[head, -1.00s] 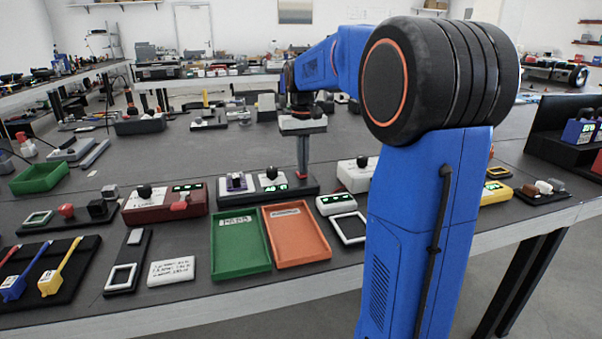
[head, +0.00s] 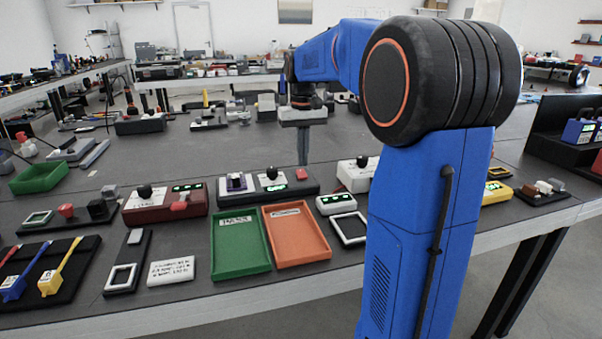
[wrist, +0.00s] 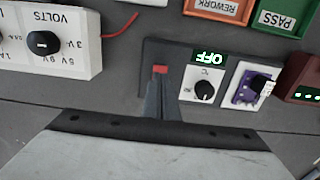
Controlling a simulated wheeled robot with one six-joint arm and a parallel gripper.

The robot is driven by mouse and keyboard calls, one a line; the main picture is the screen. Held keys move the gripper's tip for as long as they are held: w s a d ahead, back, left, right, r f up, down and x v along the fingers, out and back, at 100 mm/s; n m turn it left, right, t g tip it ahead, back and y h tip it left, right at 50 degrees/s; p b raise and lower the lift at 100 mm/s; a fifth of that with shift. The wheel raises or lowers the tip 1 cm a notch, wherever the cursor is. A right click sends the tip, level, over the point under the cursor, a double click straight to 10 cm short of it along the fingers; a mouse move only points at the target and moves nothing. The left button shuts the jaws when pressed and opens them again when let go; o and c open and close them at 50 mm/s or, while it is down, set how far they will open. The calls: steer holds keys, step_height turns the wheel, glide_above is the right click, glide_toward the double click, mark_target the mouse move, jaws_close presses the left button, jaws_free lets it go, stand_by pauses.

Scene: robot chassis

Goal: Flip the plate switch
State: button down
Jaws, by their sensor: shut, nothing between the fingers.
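The plate unit is a dark base (head: 312,186) with a white knob panel (wrist: 201,85), a lit green display (wrist: 209,58) and a small red switch (wrist: 159,69). In the wrist view the display reads OFF, upside down. The red switch also shows in the head view (head: 301,174) at the unit's right end. My gripper (head: 303,162) is shut and empty, pointing down just behind the switch in the head view. In the wrist view its fingertips (wrist: 159,82) appear close to the switch; I cannot tell any contact.
A purple-framed module (wrist: 250,87) sits beside the knob panel. A white VOLTS box (wrist: 45,42) with a black knob and a red wire stands on the other side. Green PASS (head: 240,262) and orange REWORK (head: 297,250) trays lie in front. The bench behind the unit has clear room.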

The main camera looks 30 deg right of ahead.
mark_target(303, 175)
steer(key=shift+r, duration=2)
